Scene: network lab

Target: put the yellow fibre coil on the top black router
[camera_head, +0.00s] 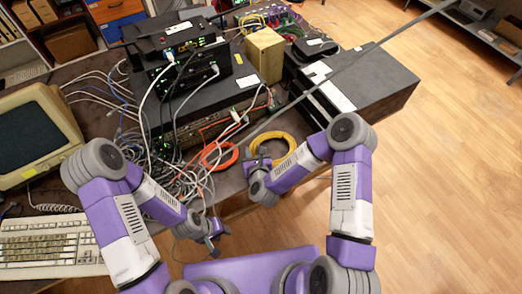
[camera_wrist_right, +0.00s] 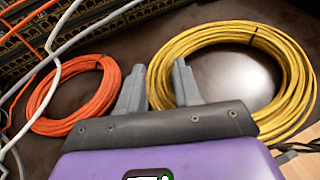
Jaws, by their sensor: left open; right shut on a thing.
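The yellow fibre coil (camera_head: 277,133) lies at the table's front edge, right of the orange coil. In the right wrist view the yellow coil (camera_wrist_right: 291,72) is a large ring. My right gripper (camera_head: 256,160) is shut on its left side, with one finger (camera_wrist_right: 158,92) on each side of the strands. My left gripper (camera_head: 213,236) is open and empty, low in front of the table edge. The top black router (camera_head: 186,38) sits at the top of a stack at the back, with green lights on its front. Another black device (camera_head: 183,73) is below it.
An orange coil (camera_head: 209,162) lies left of the yellow one; it also shows in the right wrist view (camera_wrist_right: 104,88). Grey and white cables hang in front of the stack. A yellowish box (camera_head: 265,54) and a large black case (camera_head: 368,82) stand to the right.

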